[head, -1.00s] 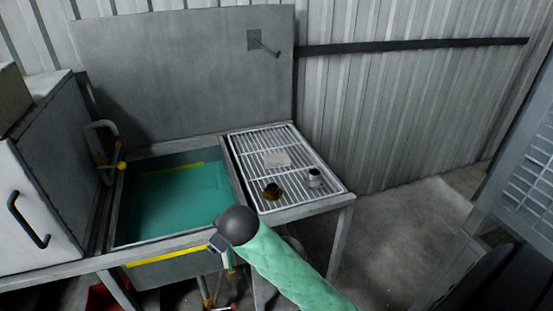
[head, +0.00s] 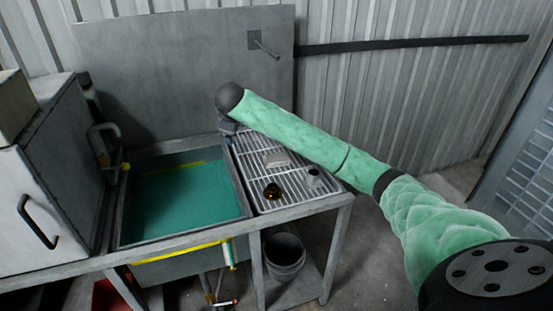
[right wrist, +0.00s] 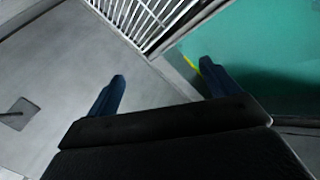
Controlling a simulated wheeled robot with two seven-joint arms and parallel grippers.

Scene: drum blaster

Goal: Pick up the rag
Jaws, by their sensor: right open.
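A small pale beige piece (head: 277,158), which looks like a folded rag, lies flat on the white wire rack (head: 262,204) right of the sink. A narrow striped strip (head: 229,254) hangs at the sink's front; I cannot tell if it is cloth. My right gripper (head: 228,128) is above the rack's far left corner, behind and left of the pale piece, and apart from it. In the right wrist view its two blue fingers (right wrist: 165,78) are spread and empty, with the rack's edge and the teal sink beyond. My left gripper is not in view.
The sink (head: 180,205) holds teal water. A back panel (head: 180,70) rises behind. A bucket (head: 285,258) sits on the shelf below.

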